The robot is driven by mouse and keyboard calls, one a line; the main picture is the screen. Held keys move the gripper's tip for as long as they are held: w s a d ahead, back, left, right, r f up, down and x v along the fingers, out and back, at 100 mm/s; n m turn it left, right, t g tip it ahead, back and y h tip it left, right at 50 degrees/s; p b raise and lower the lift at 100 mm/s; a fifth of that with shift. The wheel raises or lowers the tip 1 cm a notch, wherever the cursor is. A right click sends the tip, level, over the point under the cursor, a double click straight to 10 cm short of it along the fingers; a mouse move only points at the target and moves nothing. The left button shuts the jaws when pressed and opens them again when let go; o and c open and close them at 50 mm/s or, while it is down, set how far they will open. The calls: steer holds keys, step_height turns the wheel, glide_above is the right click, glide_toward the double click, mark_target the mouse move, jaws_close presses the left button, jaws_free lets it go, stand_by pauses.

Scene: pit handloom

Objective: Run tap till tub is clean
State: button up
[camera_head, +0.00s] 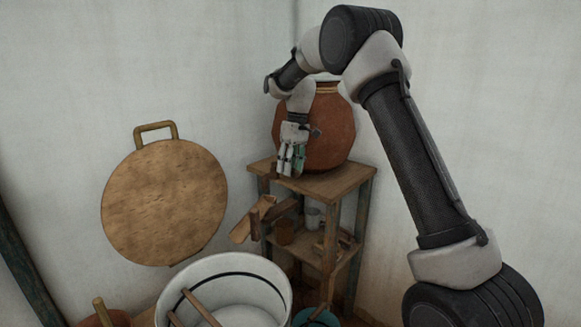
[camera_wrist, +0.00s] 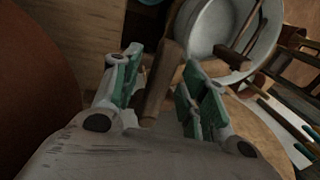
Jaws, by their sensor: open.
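A white tub (camera_head: 278,276) with a dark band stands at the bottom of the head view, with sticks in it and a pale inside; it also shows at the top right of the wrist view (camera_wrist: 206,22). A brown clay pot (camera_head: 335,130) stands on a wooden stand (camera_head: 335,183). Wooden pieces, apparently the tap and its spout (camera_head: 243,229), jut from the stand toward the tub. My gripper (camera_head: 290,172) is open in front of the pot, above these pieces. In the wrist view a wooden peg (camera_wrist: 161,82) appears between my open fingers (camera_wrist: 163,88); contact is unclear. No running water is visible.
A round wooden board (camera_head: 165,205) with a handle leans at the wall. Small vessels, including a brown cup (camera_head: 284,232), sit on the stand's lower shelf. A teal-rimmed bucket (camera_head: 318,318) is right of the tub. The wall is close behind the pot.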

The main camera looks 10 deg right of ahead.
step_height(320, 180, up, 12)
steer(key=w+d, duration=0.1)
steer(key=d, duration=0.1)
steer(key=shift+w+f, duration=0.15)
steer(key=shift+f, duration=0.05)
